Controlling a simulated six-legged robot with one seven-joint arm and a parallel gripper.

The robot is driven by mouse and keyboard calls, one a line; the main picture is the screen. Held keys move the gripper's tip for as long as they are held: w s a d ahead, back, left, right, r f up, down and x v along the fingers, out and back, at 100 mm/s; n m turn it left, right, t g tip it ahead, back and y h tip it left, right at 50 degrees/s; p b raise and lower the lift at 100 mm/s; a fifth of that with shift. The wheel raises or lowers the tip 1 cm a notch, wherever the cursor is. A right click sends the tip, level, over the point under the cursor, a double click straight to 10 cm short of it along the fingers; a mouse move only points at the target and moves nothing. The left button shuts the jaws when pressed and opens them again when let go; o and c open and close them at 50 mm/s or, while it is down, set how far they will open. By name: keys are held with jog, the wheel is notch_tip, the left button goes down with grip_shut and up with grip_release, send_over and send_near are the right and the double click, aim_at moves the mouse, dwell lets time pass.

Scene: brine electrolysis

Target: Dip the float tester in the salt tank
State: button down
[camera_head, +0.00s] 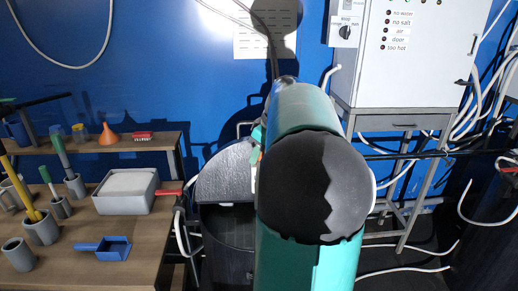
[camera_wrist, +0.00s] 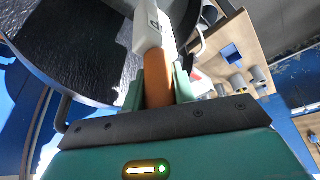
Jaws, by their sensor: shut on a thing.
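My gripper (camera_wrist: 159,90) is shut on the float tester (camera_wrist: 158,70), gripping its orange-brown handle; a white part (camera_wrist: 150,25) extends beyond the fingers and runs out of the top of the wrist view. In the head view my arm hides most of the gripper and tester. The salt tank (camera_head: 228,238) is a dark round vessel left of my arm, with a grey half-round lid (camera_head: 222,172) raised behind its opening. The wrist view shows a dark, round, rimmed surface (camera_wrist: 75,45) left of the tester; I cannot tell whether this is lid or tank interior. The tester's tip is hidden.
A wooden bench (camera_head: 150,230) at left holds a grey tray of white material (camera_head: 127,190), a blue scoop (camera_head: 105,248) and several grey cups. A white control cabinet (camera_head: 410,55) on a metal stand is at right. Loose white hoses hang by the tank and cabinet.

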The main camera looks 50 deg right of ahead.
notch_tip(320, 180, down, 17)
dwell(2.5)
jog(key=shift+r, duration=0.25)
dwell(1.9)
